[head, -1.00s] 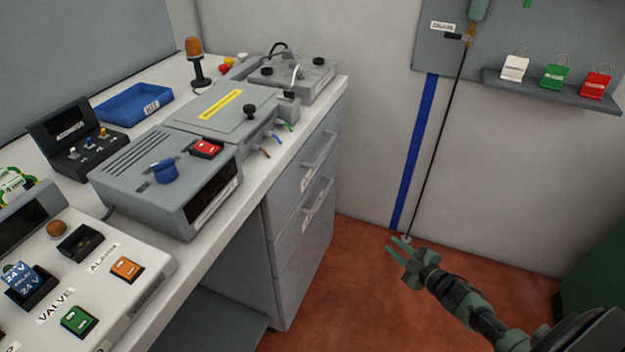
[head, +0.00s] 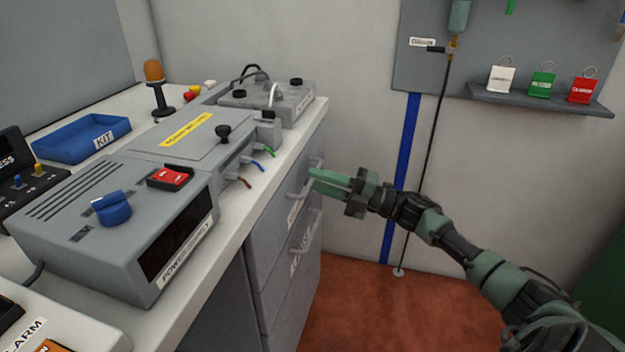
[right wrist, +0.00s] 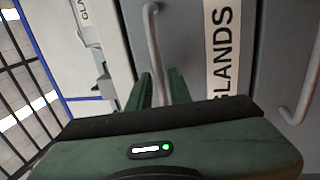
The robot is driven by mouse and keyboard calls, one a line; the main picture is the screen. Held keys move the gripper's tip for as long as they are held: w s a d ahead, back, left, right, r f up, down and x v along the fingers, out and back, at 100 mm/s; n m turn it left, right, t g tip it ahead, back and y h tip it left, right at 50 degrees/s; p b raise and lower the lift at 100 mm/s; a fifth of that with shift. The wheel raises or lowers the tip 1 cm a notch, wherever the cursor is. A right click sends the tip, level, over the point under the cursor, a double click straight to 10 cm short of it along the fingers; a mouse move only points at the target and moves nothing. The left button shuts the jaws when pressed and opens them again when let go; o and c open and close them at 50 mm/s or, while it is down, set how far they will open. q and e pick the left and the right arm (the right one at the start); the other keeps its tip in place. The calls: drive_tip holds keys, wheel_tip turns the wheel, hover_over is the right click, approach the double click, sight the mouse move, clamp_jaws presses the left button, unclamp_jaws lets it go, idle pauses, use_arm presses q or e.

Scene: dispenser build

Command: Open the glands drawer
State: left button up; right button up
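The glands drawer (right wrist: 185,38) is a grey front with a white "GLANDS" label (right wrist: 220,50) in the right wrist view. It is the upper labelled front of the grey cabinet under the bench in the head view, and looks flush. Its bar handle (right wrist: 152,40) runs down between my right gripper's two green fingers. My right gripper (head: 314,178) is at this handle in the head view, with its fingers parted around the bar; I see no clear grip. The fingers partly hide the handle there. My left gripper is not in view.
A lower drawer with its own handle (head: 304,236) is just below. The bench top (head: 238,208) juts beside the cabinet and carries a grey power supply (head: 75,230) and a blue kit tray (head: 70,140). A cable hangs along the wall behind my right arm. The red floor is clear.

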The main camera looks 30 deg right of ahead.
drive_tip(key=shift+w+a+r, duration=0.1)
drive_tip(key=shift+w+a, duration=0.3)
drive_tip(key=shift+w, duration=0.1)
clamp_jaws()
idle(1.2)
